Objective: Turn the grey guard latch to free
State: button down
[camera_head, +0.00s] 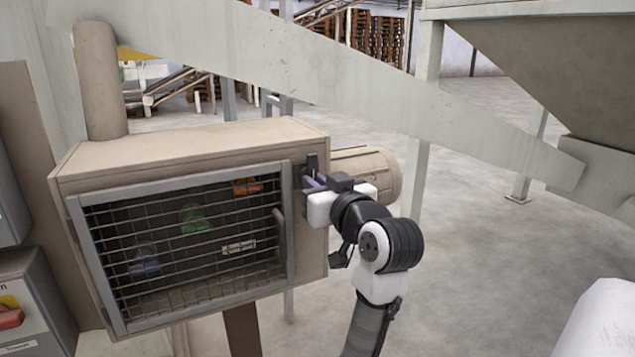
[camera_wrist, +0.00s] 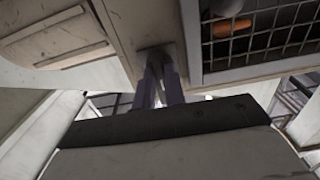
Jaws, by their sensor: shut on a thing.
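The grey guard latch (camera_head: 312,163) is a small dark piece on the right front edge of the beige box, beside the guard door's frame. My gripper (camera_head: 315,182) reaches it from the right and is shut on it. In the wrist view my gripper's two purplish fingers (camera_wrist: 161,82) come together at the latch (camera_wrist: 157,52), and the fingertips hide part of it. The mesh guard door (camera_head: 290,240) lies flat against the box front. The latch's exact angle is hard to tell.
Behind the mesh are orange (camera_head: 247,186), green (camera_head: 195,220) and blue (camera_head: 144,263) parts. The door handle (camera_head: 279,235) is left of my gripper. A beige motor housing (camera_head: 375,170) sticks out behind my wrist. A pale sloping beam (camera_head: 330,85) crosses above. Open floor lies to the right.

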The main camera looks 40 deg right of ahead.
dwell(0.3)
jog(key=c, duration=1.5)
grip_release()
jog(key=shift+o, duration=0.2)
jog(key=shift+s, duration=0.1)
jog(key=b+v, duration=0.3)
jog(key=v, duration=1)
jog(key=shift+s, duration=0.35)
